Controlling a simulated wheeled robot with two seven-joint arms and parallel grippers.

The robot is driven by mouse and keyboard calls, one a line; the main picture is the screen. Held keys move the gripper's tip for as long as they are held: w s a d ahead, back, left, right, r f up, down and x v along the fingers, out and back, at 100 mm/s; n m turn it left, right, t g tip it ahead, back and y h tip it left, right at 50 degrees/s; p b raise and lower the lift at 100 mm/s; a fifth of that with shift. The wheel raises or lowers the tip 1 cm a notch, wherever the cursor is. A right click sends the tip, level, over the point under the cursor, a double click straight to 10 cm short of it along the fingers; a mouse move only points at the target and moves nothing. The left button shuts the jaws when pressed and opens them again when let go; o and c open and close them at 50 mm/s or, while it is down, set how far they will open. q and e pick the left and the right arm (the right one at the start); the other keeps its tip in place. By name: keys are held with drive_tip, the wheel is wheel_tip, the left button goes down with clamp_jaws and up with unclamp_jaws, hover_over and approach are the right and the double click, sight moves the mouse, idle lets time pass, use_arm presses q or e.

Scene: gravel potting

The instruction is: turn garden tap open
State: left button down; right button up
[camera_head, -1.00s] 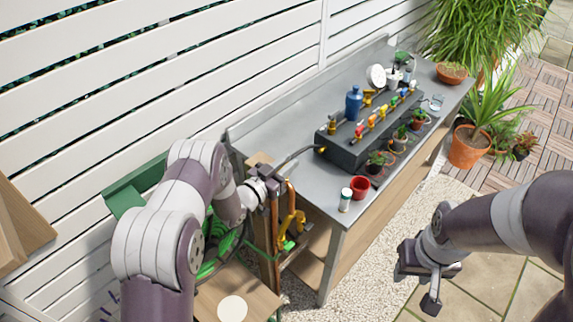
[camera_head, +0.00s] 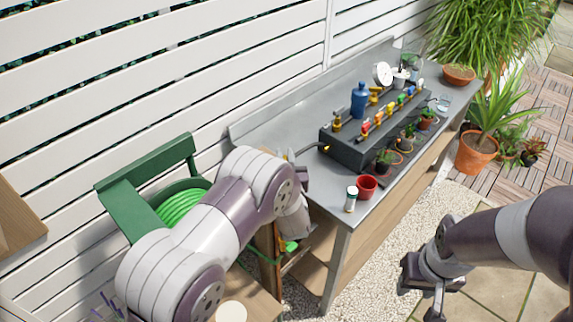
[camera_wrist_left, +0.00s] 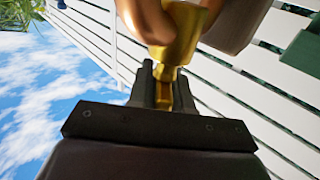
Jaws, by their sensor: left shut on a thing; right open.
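In the left wrist view the brass garden tap (camera_wrist_left: 186,22) is close up at the top, with a copper-coloured pipe (camera_wrist_left: 140,18) beside it. My left gripper (camera_wrist_left: 163,88) is shut on a narrow brass part of the tap, which shows between its two dark fingers. How far the tap is turned cannot be told. My right gripper (camera_head: 424,292) is open and empty over the paving at the lower right, well away from the tap.
A metal-topped bench (camera_head: 290,125) carries a dark box (camera_head: 350,150) with several coloured valves, a blue bottle (camera_head: 361,99) and a red cup (camera_head: 367,187). A green hose (camera_head: 180,206) lies behind my left arm. A white slatted fence (camera_head: 235,60) stands behind.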

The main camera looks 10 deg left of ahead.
use_arm(q)
drive_tip(key=n+g+y+b, duration=0.1)
drive_tip(key=y, duration=0.1)
drive_tip(key=n+g+y+b, duration=0.1)
drive_tip(key=n+y, duration=0.1)
drive_tip(key=y, duration=0.1)
drive_tip(key=n+g+y+b, duration=0.1)
drive_tip(key=n+g+y, duration=0.1)
drive_tip(key=shift+s+a+f+b, duration=0.15)
drive_tip(key=shift+a+f+b, duration=0.15)
drive_tip(key=shift+f, duration=0.05)
drive_tip(key=shift+s+a+r+n+g+y+b, duration=0.1)
drive_tip(key=shift+n+g+y+b, duration=0.3)
drive_tip(key=shift+n+g+y, duration=0.4)
drive_tip(key=shift+s+a+r+n+g+y+b, duration=0.1)
drive_tip(key=shift+n+g+y+b, duration=0.3)
drive_tip(key=shift+n+g+y, duration=0.4)
drive_tip(key=c, duration=1.1)
unclamp_jaws()
drive_tip(key=shift+c, duration=0.2)
drive_tip(key=shift+w+a, duration=0.15)
drive_tip(key=b+v, duration=0.2)
drive_tip(key=v, duration=1)
drive_tip(key=shift+d+b, duration=0.3)
drive_tip(key=shift+d, duration=0.1)
